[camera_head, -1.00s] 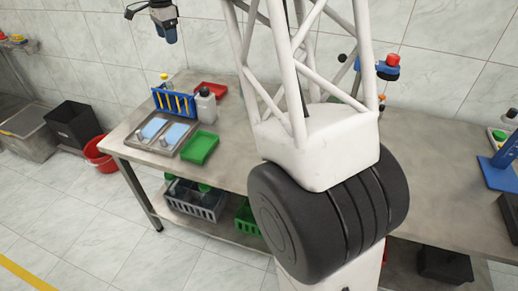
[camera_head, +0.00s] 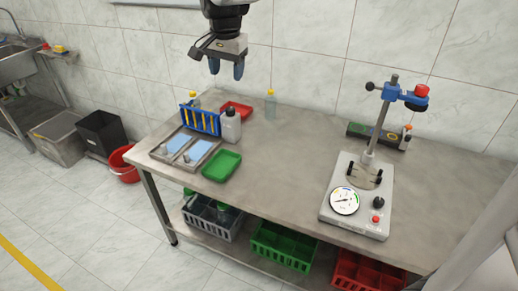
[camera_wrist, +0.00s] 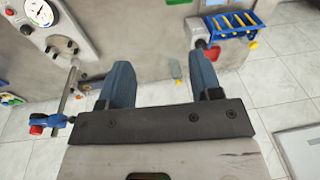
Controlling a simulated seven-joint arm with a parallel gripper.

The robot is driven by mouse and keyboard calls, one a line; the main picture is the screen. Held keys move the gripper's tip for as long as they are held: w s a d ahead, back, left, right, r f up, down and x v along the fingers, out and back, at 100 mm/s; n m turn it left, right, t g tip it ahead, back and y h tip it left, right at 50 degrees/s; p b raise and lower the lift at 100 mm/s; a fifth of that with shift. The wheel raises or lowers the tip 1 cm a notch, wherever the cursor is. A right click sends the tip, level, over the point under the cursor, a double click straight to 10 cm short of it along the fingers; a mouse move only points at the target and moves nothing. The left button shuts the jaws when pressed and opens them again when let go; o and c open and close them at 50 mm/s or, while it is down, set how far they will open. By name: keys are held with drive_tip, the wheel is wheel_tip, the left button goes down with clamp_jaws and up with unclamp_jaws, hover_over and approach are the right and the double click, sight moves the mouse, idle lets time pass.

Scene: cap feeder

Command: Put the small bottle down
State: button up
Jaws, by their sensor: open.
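My gripper (camera_head: 227,72) hangs open and empty above the back of the table. In the wrist view my gripper's two blue fingers are wide apart (camera_wrist: 160,75) with nothing between them. A small clear bottle with a yellow cap (camera_head: 270,106) stands upright near the table's back edge, right of and below the gripper. Another yellow-capped bottle (camera_head: 193,96) is partly hidden behind that rack. I cannot tell which bottle the task means.
A gauge device on a stand (camera_head: 358,194) stands at the right. The table's middle is clear. Crates (camera_head: 283,246) sit on the lower shelf.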

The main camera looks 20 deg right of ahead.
drive_tip(key=s+f+n, duration=0.2)
drive_tip(key=s+f, duration=0.1)
drive_tip(key=s, duration=0.7)
drive_tip(key=s+d+f+n, duration=0.1)
drive_tip(key=s+f+n, duration=0.2)
drive_tip(key=s, duration=0.8)
drive_tip(key=s+d+f+n+t, duration=0.1)
drive_tip(key=s+f+n, duration=0.2)
drive_tip(key=s, duration=0.7)
drive_tip(key=shift+s+f, duration=0.2)
drive_tip(key=shift+f, duration=0.35)
